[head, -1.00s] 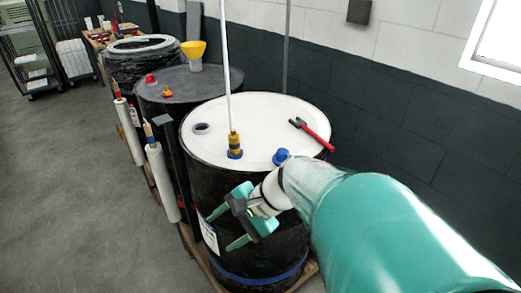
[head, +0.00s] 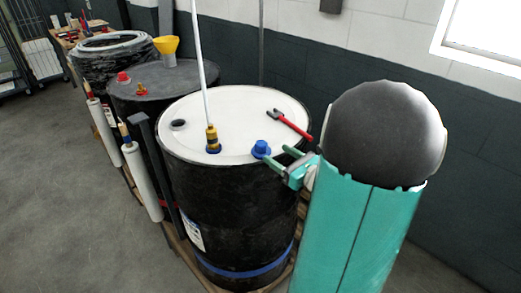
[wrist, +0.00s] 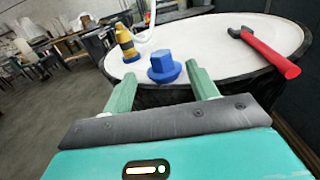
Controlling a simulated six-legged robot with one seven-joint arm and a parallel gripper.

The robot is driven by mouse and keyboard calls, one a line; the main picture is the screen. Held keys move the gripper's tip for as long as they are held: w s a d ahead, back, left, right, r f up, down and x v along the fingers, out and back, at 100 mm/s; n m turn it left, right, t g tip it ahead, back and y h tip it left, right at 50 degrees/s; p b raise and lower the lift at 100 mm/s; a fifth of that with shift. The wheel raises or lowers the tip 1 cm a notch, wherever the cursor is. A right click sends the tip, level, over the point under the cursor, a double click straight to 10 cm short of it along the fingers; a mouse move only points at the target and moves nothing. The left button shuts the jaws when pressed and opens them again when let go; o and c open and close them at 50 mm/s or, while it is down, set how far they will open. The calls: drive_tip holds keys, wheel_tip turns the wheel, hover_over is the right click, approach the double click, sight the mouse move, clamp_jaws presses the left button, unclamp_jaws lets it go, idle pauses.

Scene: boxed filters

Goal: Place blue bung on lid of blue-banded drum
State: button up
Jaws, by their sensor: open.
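The blue bung (head: 261,149) stands upright on the white lid (head: 236,118) of the black drum with a blue band (head: 245,273), near the lid's right front edge. The bung also shows in the wrist view (wrist: 163,67), ahead of and between my two fingers. My gripper (head: 279,157) is open and empty at the lid's edge, just right of the bung in the head view. In the wrist view the gripper (wrist: 163,90) has its green fingers apart, with the bung a little beyond the tips. Whether a finger touches the bung is unclear.
A brass fitting with a white pipe (head: 212,138) stands on the lid left of the bung. A red-handled tool (head: 293,125) lies at the right, and a dark bung hole (head: 178,124) is at the left. Another drum with a yellow funnel (head: 167,46) stands behind.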

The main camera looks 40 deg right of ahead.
sight(261, 143)
drive_tip(key=w, duration=0.8)
drive_tip(key=shift+w+a, duration=0.1)
drive_tip(key=shift+w, duration=0.05)
drive_tip(key=shift+r, duration=0.1)
drive_tip(key=c, duration=1.1)
drive_tip(key=shift+c, duration=0.2)
drive_tip(key=shift+r, duration=0.15)
